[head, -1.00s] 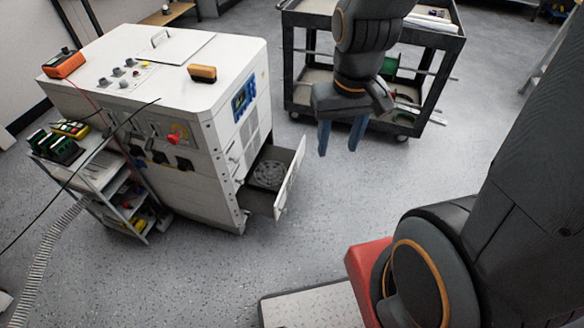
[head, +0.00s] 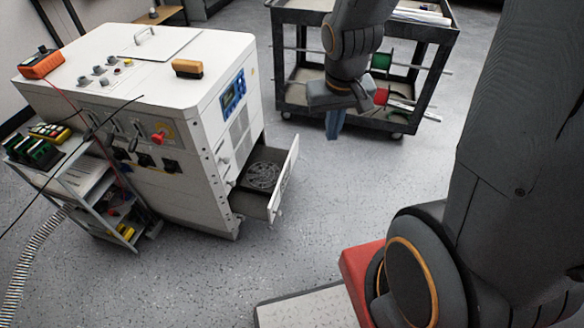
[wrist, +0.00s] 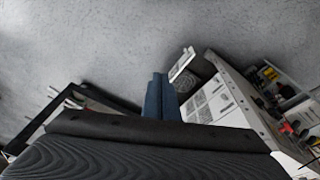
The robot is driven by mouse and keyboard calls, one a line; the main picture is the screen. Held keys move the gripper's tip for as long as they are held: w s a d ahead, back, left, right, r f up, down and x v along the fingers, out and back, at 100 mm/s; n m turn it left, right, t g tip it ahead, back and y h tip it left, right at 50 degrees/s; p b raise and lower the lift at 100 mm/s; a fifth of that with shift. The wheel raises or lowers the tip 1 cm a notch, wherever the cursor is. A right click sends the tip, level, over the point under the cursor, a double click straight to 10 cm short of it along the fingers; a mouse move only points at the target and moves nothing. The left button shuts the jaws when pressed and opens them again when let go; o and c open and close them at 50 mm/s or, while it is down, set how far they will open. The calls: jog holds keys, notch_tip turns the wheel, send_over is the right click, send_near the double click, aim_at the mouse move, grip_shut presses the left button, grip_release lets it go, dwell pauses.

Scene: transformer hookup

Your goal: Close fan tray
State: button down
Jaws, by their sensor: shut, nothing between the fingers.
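The fan tray (head: 264,178) is pulled out of the lower side of the white transformer cabinet (head: 170,150). It is an open drawer with a round fan grille inside and a light front panel (head: 284,180). In the wrist view the tray front (wrist: 182,62) shows at the upper middle, just right of my fingertips. My gripper (head: 335,124) is shut and empty, pointing down. It is above and to the right of the tray, apart from it. In the wrist view my blue fingers (wrist: 157,92) are together.
A black cart (head: 440,70) with green and red spools stands behind my gripper. A small grey shelf (head: 100,205) with tools stands left of the cabinet. A brush (head: 188,68) and an orange meter (head: 40,64) lie on top of it. The floor right of the tray is clear.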

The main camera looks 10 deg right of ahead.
jog(key=w+d+f+m+t+b, duration=0.15)
jog(key=w+d+f+b, duration=0.25)
jog(key=w+f+b, duration=0.6)
jog(key=m+t+y+b, duration=0.2)
jog(key=t+y+b, duration=0.1)
jog(key=b, duration=1.6)
send_near(289, 163)
jog(key=shift+d+x, duration=0.15)
jog(key=shift+x, duration=1)
jog(key=shift+d+x, duration=0.1)
jog(key=shift+x, duration=1.05)
jog(key=shift+w, duration=0.1)
